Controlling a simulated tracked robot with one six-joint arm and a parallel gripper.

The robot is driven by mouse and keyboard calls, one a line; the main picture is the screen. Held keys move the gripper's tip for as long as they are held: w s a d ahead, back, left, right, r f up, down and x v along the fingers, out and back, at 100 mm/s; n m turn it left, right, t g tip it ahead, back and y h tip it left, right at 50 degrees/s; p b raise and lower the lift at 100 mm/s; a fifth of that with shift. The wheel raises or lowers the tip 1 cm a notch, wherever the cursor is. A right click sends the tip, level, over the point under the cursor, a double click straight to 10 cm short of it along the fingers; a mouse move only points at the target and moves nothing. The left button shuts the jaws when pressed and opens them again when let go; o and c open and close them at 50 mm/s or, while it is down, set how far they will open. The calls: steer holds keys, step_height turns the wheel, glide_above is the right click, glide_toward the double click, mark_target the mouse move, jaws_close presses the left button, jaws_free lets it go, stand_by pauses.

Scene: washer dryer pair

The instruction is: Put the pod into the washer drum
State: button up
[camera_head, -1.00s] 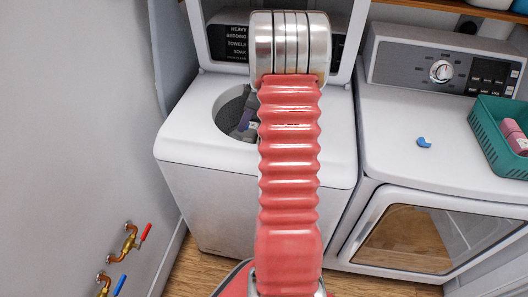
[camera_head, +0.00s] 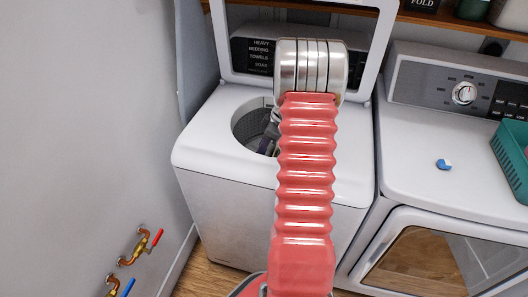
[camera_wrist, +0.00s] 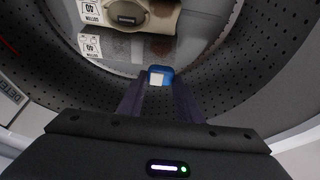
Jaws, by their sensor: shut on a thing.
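My gripper (camera_wrist: 160,90) is shut on a small blue and white pod (camera_wrist: 160,76), held between its fingertips in the wrist view. The perforated washer drum (camera_wrist: 275,75) surrounds the gripper and pod there. In the head view, the drum (camera_head: 247,125) shows through the round opening in the top of the white washer (camera_head: 215,170), whose lid is up. Part of my gripper (camera_head: 271,132) shows at that opening. My red arm hides the rest of it, the held pod and the right side of the opening.
Another blue and white pod (camera_head: 444,164) lies on the dryer top (camera_head: 415,150). A teal basket (camera_head: 512,165) stands at the right. Brass taps (camera_head: 140,245) are on the left wall.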

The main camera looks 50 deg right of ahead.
steer(key=shift+f, duration=1.75)
steer(key=shift+f, duration=0.45)
steer(key=o, duration=1)
steer(key=shift+r, duration=0.15)
steer(key=shift+r, duration=0.2)
steer(key=v, duration=1.2)
steer(key=shift+r, duration=0.15)
